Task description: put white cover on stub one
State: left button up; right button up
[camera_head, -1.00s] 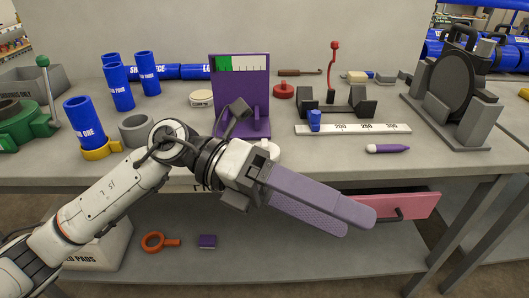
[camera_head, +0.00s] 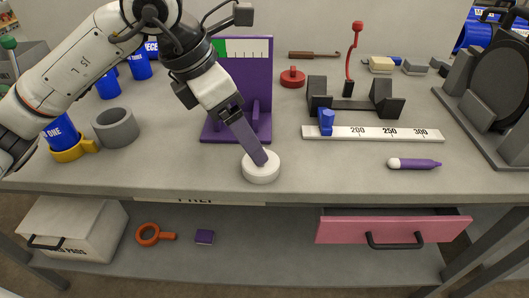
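The white cover (camera_head: 261,171) is a short round white disc lying near the front edge of the bench. My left gripper (camera_head: 258,158) points down at it from above. Its purple fingers overlap the cover's top in this view, and I cannot tell whether they are closed on it. Stub one (camera_head: 62,133) is a blue pipe marked ONE, standing in a yellow ring holder (camera_head: 74,153) at the left. My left arm hides part of its upper end. My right gripper is not in view.
A grey ring (camera_head: 115,128) stands beside stub one. A purple stand (camera_head: 262,88) is just behind the cover. A white ruler (camera_head: 375,133) and a purple marker (camera_head: 414,164) lie to the right. Below, a pink drawer (camera_head: 340,231) is partly open.

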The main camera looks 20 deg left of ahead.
pick_arm(q)
jog(key=shift+d+f, duration=0.2)
jog(key=shift+f, duration=0.4)
jog(key=shift+s+d+p+x, duration=0.1)
jog(key=shift+d+p+x, duration=0.05)
jog(key=shift+x, duration=1.4)
jog(key=shift+s+d+p+x, duration=0.15)
jog(key=shift+x, duration=1.4)
jog(key=shift+r, duration=0.1)
jog(key=c, duration=1.1)
